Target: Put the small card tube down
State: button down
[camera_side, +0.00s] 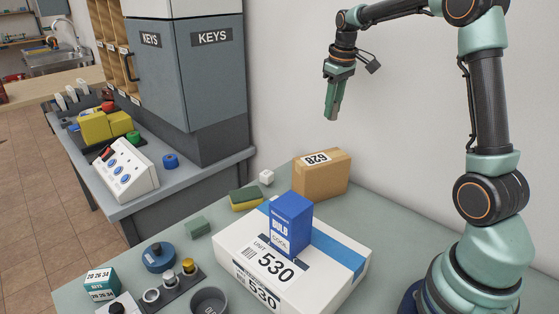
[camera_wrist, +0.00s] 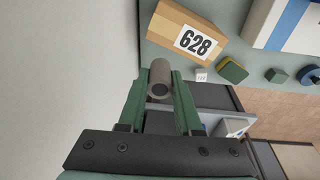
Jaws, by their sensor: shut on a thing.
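My gripper (camera_side: 333,108) hangs high above the table near the white wall, fingers pointing down, in the side view. In the wrist view my gripper (camera_wrist: 160,78) has its two green fingers shut on the small card tube (camera_wrist: 159,79), a short greyish cylinder with a dark round opening facing the camera. The tube is held in the air, touching nothing but the fingers.
Below stands a brown 628 carton (camera_side: 322,175). A white 530 parcel (camera_side: 335,275) carries a blue bulb box (camera_side: 290,225). A sponge (camera_side: 245,198), white cube (camera_side: 266,177), green block (camera_side: 197,227), blue roll (camera_side: 159,257) and grey bowl (camera_side: 209,301) are left. Small bare patches of table lie between.

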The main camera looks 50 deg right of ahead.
jog(key=s+a+f+m, duration=0.2)
jog(key=s+m, duration=0.4)
jog(key=s, duration=0.9)
notch_tip(320, 180, down, 20)
jog(key=shift+w+f, duration=0.1)
jog(key=shift+f, duration=0.05)
jog(key=shift+f, duration=0.15)
jog(key=c, duration=0.6)
grip_release()
